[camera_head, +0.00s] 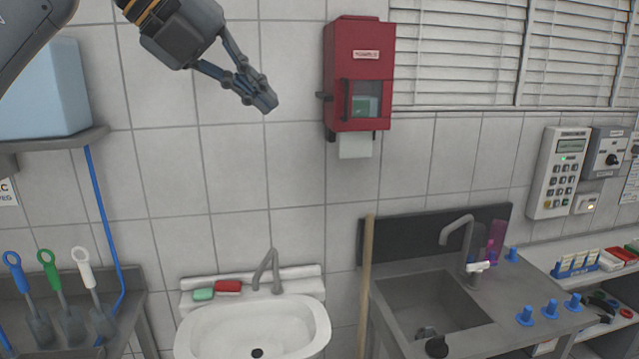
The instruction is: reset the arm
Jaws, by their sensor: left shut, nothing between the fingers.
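My left arm comes in from the upper left, and its gripper (265,101) hangs in front of the tiled wall. Its fingers are shut with nothing between them. The gripper is left of the red dispenser (358,70) on the wall, apart from it in the picture. It is above the white washbasin (310,318). My right gripper is not in view.
A steel sink (440,305) stands at the lower right, with a wooden pole (367,280) beside it. A keypad panel (560,172) is on the right wall. Several brushes (55,290) stand at the lower left. A pale blue box (45,90) sits on a shelf at left.

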